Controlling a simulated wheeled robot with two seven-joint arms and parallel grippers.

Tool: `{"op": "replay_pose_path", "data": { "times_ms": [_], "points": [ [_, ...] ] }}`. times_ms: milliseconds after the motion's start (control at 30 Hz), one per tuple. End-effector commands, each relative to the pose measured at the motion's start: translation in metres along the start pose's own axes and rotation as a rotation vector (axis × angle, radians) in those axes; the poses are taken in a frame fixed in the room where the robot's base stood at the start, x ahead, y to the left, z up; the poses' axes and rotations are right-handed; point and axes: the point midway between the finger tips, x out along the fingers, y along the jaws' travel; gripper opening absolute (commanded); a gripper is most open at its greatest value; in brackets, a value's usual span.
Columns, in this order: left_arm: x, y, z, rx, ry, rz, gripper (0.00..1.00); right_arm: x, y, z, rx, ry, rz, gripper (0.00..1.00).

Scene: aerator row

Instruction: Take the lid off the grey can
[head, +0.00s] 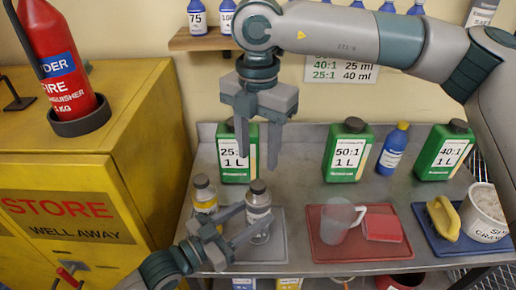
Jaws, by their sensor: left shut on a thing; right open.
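The grey can (257,212), a small bottle-like can with a pale label, stands upright at the left front of the metal bench. Its dark lid (257,187) is on top. My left gripper (256,217) reaches in from the lower left and is shut on the can's body, one finger on each side. My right gripper (258,158) hangs from above, pointing down, open and empty. In the picture its fingertips are just above the lid and apart from it.
Green jugs (238,160) (347,152) (443,153) and a blue bottle (393,150) line the back. A red tray (329,252) holds a clear jug (338,222). A yellow cabinet (95,150) borders the left.

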Motion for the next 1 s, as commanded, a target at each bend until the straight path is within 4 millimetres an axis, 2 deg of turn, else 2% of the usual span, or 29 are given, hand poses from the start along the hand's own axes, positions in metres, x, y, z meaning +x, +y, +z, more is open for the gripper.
{"op": "replay_pose_path", "data": {
  "times_ms": [100, 300, 767, 1000],
  "points": [
    [0.0, 0.0, 0.001, 0.0, -0.001, 0.0, 0.0, 0.0, 0.0, 0.0, 0.109, 0.001, -0.001, 0.43],
    [0.0, 0.0, 0.001, 0.0, -0.001, 0.0, 0.0, 0.001, 0.0, 0.0, 0.203, 0.001, -0.002, 0.43],
    [0.0, 0.0, 0.001, 0.0, -0.002, 0.0, 0.0, 0.002, 0.0, 0.0, 0.212, 0.0, -0.002, 0.43],
    [0.0, 0.0, 0.001, 0.0, -0.002, 0.0, 0.0, 0.019, 0.0, 0.0, 0.211, 0.001, -0.001, 0.43]
  ]
}}
